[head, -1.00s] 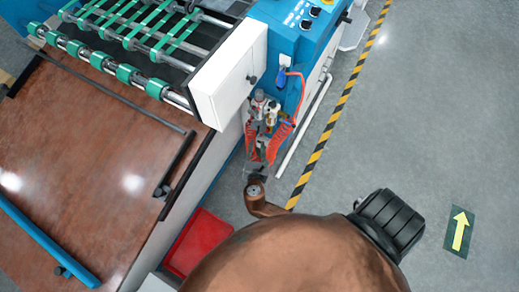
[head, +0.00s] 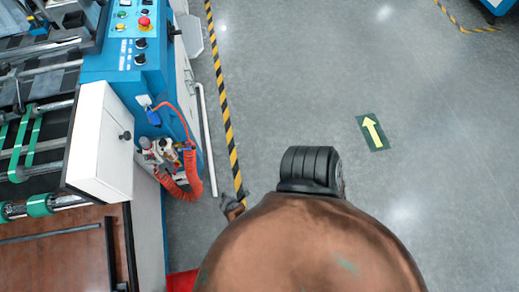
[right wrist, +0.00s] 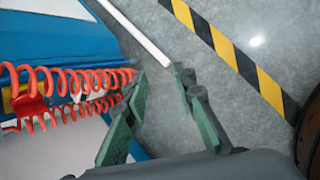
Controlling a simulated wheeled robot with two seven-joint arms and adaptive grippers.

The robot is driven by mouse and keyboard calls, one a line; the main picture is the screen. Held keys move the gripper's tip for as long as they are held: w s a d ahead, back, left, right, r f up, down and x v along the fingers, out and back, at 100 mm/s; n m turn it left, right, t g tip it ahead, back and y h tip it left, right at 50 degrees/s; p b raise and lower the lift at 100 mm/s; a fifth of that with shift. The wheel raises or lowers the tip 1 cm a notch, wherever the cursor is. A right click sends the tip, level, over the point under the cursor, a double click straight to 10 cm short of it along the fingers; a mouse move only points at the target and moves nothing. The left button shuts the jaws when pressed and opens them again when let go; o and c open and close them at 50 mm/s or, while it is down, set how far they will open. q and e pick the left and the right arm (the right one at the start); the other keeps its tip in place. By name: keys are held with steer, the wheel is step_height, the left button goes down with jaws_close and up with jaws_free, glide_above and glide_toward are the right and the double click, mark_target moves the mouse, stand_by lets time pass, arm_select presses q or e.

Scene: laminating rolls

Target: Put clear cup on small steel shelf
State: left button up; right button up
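I see no clear cup and no small steel shelf in either view. My right gripper (right wrist: 162,88) shows in the right wrist view with its green-padded fingers apart. Only grey floor and part of a white pipe show between and beyond the fingertips, and it holds nothing. In the head view a small dark arm end shows beside the striped floor tape, mostly hidden by my body; its fingers cannot be made out there. My left gripper is not in view.
A blue machine (head: 130,62) with a white box (head: 100,143) stands at left. Orange coiled hoses (head: 183,180) hang at its side, near my right gripper's left finger (right wrist: 80,85). A white pipe (head: 207,140) and striped tape (head: 222,100) run alongside. The floor right of the tape is open.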

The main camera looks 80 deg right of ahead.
steer(key=s+f+m+g+y, duration=0.1)
steer(key=s+f+m, duration=0.2)
steer(key=s, duration=0.4)
steer(key=s+a+f+m+g+y, duration=0.1)
steer(key=s+f+m+y, duration=0.1)
steer(key=s+m, duration=0.4)
steer(key=s+a+f+m+g+y, duration=0.1)
steer(key=s+f+m, duration=0.4)
steer(key=s, duration=0.5)
steer(key=shift+s+g+y, duration=0.15)
steer(key=shift+g+y, duration=0.35)
steer(key=shift+y, duration=0.2)
